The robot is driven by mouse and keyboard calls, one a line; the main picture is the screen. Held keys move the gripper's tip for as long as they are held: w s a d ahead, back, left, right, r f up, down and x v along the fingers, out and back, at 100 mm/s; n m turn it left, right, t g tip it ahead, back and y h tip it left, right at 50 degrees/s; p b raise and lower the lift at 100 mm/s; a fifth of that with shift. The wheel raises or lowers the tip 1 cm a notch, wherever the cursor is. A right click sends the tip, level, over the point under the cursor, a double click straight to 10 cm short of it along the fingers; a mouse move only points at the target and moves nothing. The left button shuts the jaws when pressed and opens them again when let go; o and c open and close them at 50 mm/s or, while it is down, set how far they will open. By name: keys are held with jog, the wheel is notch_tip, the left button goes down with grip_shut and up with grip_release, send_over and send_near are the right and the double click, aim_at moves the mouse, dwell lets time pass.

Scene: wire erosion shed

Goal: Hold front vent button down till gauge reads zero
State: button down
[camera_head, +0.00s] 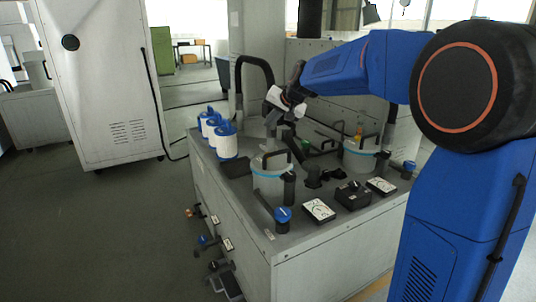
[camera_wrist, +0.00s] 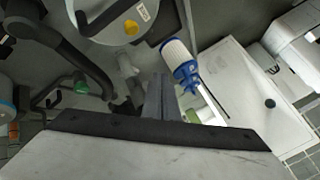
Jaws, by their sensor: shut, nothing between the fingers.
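My gripper (camera_head: 274,122) hangs above the back left of the grey bench, behind the nearer canister (camera_head: 271,182). Its fingers (camera_wrist: 160,88) are together and empty in the wrist view. In that view a round grey lid (camera_wrist: 105,32) lies beyond the fingertips, with a yellow round button (camera_wrist: 131,27) and a small white dial (camera_wrist: 145,11); the fingers are apart from the button. Which vent button is the front one I cannot tell. In the head view, two square white gauges (camera_head: 319,210) (camera_head: 381,186) lie on the bench top; their readings are too small to tell.
Blue-and-white filter cartridges (camera_head: 226,142) stand at the bench's left edge; one shows in the wrist view (camera_wrist: 181,62). A second canister (camera_head: 360,158), blue-capped valves (camera_head: 283,214), a black box (camera_head: 353,195) and a curved black hose (camera_head: 254,60) crowd the bench. Floor (camera_head: 100,230) is clear at left.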

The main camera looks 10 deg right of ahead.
jog(key=shift+f, duration=4.4)
jog(key=shift+f, duration=0.2)
jog(key=shift+f, duration=0.2)
jog(key=shift+f, duration=0.55)
dwell(0.8)
jog(key=shift+r, duration=0.1)
dwell(1.1)
jog(key=shift+r, duration=0.9)
